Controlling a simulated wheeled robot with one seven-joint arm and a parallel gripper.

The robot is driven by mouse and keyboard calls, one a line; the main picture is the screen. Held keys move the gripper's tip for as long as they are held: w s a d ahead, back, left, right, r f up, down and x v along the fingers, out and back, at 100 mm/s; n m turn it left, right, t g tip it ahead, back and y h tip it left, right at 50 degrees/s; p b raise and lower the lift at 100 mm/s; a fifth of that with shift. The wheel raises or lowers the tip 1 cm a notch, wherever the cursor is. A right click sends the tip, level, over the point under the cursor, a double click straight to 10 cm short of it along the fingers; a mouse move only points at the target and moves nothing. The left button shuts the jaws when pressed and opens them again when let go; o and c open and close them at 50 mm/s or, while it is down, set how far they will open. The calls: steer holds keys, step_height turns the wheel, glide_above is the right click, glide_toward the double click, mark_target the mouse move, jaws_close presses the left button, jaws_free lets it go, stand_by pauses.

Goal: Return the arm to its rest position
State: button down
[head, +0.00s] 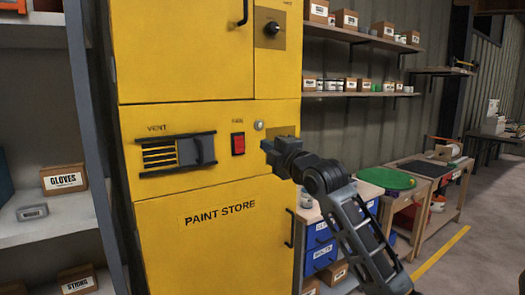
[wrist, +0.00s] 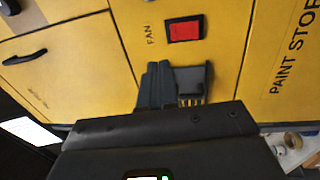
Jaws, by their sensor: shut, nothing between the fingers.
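My arm reaches up from the lower right in the head view, and my gripper (head: 268,148) is in front of the yellow paint store cabinet (head: 225,245). The gripper is shut and empty. It is just right of the red fan switch (head: 238,144) in that view. In the wrist view the dark fingers of my gripper (wrist: 158,82) are together, below the red switch (wrist: 184,30). They partly cover the vent (wrist: 192,86). I cannot tell whether the fingertips touch the cabinet.
A grey shelf with a gloves box (head: 63,180) stands to the left. Wall shelves (head: 360,94) hold boxes and tins. Floor is clear at the far right.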

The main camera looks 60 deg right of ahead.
steer(key=shift+s+a, duration=0.1)
stand_by(0.6)
steer(key=w+a+f+m+t, duration=0.1)
steer(key=a+f+m, duration=0.2)
steer(key=a, duration=0.4)
steer(key=w+a+f+m+y, duration=0.1)
steer(key=w+a+f+m, duration=0.2)
steer(key=a, duration=0.4)
steer(key=a+f+m+t, duration=0.1)
steer(key=a+f+m, duration=0.25)
steer(key=a, duration=0.35)
steer(key=s+a+f+m+g+y, duration=0.1)
steer(key=s+a+f+m, duration=0.1)
steer(key=s+a+f, duration=0.45)
steer(key=s+a+f+m+g+y, duration=0.1)
steer(key=s+a+f+m, duration=0.2)
steer(key=a, duration=0.6)
steer(key=s+a+f+n+y, duration=0.1)
steer(key=s+a+y, duration=0.1)
steer(key=s, duration=0.6)
steer(key=s+a+f+n+g+y, duration=0.1)
steer(key=s+a+f+y, duration=0.1)
steer(key=s, duration=0.6)
steer(key=s+a+f+n+y, duration=0.1)
steer(key=s+a+f+y, duration=0.1)
steer(key=s, duration=0.6)
steer(key=shift+s+a+f+g+y, duration=0.15)
steer(key=shift+s+f+g+y, duration=0.1)
steer(key=shift+g+y, duration=0.2)
